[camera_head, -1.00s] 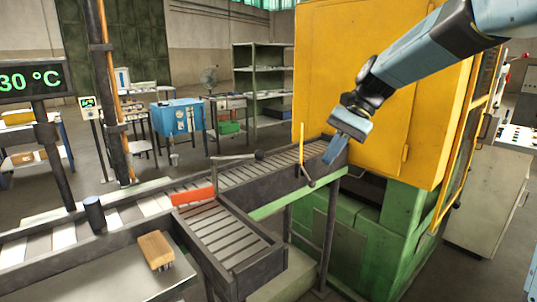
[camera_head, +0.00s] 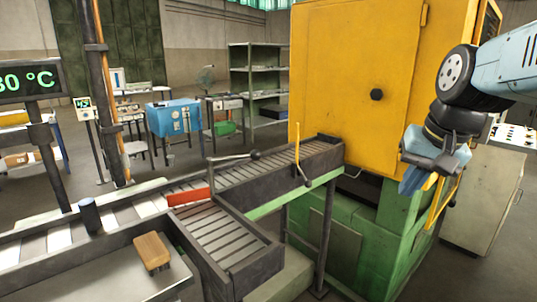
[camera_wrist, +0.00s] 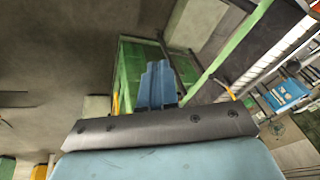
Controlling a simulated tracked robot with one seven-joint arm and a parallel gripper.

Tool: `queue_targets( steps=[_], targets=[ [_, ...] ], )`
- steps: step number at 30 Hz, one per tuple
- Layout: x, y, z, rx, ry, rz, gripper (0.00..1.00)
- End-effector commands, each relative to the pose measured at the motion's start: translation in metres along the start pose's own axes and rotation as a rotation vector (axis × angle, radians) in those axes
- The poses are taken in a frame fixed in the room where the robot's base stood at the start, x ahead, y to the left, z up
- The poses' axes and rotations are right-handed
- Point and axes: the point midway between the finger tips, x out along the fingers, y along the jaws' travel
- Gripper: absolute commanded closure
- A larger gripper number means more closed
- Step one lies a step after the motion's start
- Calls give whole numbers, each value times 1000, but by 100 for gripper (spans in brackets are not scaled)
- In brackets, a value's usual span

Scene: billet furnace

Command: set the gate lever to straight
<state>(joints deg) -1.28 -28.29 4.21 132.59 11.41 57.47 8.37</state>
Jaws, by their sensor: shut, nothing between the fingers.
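The gate lever (camera_head: 232,157) is a thin grey rod with a black knob, lying nearly level above the roller conveyor (camera_head: 268,165). A red gate plate (camera_head: 189,197) stands near it, at the upper end of the short side branch (camera_head: 218,236). I cannot tell exactly how the plate lines up with the main line. My gripper (camera_head: 411,183) is at the right, well apart from the lever, in front of the yellow cabinet's right side. Its blue fingers are shut and empty, as in the wrist view (camera_wrist: 157,84). The lever is not clearly visible in the wrist view.
The yellow cabinet (camera_head: 350,80) on a green base (camera_head: 350,243) stands at the conveyor's far end. An upright yellow handle (camera_head: 299,145) rises at the conveyor's near rail.

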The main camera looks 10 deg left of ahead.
Motion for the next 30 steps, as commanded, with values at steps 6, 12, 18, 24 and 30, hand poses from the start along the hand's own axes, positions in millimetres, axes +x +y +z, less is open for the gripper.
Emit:
queue_targets(
  steps=[6, 12, 18, 24, 30],
  targets=[
    [0, -2, 5, -15, 96, -32, 100],
    [6, -30, -8, 29, 162, -123, 100],
    [13, -70, -28, 115, 186, -232, 100],
    [22, -115, -49, 226, 179, -341, 100],
    [38, -180, -75, 409, 131, -479, 100]
  ],
)
